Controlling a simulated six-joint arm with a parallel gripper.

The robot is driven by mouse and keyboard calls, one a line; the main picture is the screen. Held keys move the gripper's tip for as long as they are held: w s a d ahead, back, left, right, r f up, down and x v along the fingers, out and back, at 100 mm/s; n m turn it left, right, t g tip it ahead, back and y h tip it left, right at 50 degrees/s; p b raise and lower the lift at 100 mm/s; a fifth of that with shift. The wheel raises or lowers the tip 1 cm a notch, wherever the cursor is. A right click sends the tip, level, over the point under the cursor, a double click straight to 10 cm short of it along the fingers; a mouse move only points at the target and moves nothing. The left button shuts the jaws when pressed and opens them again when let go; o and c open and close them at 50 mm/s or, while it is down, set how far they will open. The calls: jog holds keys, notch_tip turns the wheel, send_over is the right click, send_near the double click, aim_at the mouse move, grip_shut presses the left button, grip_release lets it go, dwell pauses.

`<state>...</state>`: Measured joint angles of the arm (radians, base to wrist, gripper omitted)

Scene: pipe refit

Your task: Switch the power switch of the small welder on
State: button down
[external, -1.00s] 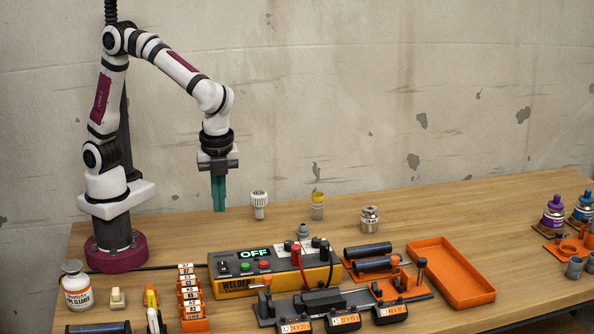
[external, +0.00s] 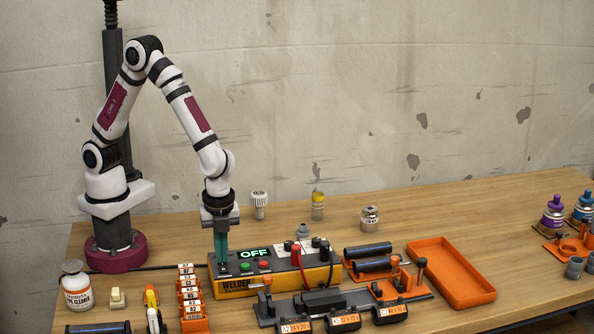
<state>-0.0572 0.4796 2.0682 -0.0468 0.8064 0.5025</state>
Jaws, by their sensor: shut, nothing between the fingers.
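The small welder (external: 290,285) is a yellow and black box near the middle of the table. Its display (external: 254,254) reads OFF in green letters. A green button (external: 246,267) and a red button (external: 264,265) sit below the display. My gripper (external: 221,262) is shut and empty, pointing straight down at the left end of the welder's top, left of the display. Its fingertips are at or just above that surface; I cannot tell whether they touch it. The power switch is not clearly visible; the fingers may hide it.
An orange rack of labelled tags (external: 191,300) stands left of the welder. A clamp fixture (external: 318,300) with labelled black blocks lies in front. Black pipes (external: 368,249) and an orange tray (external: 450,272) are to the right. A white fitting (external: 259,204) stands behind.

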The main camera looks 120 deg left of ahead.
jog(key=shift+f, duration=0.1)
jog(key=shift+s+a+f, duration=0.1)
jog(key=shift+f, duration=0.05)
dwell(0.3)
jog(key=shift+w+d, duration=0.6)
jog(key=shift+r, duration=0.3)
notch_tip(320, 180, up, 14)
jog(key=w+d, duration=0.1)
jog(key=shift+w+d+f, duration=0.15)
jog(key=shift+d, duration=0.05)
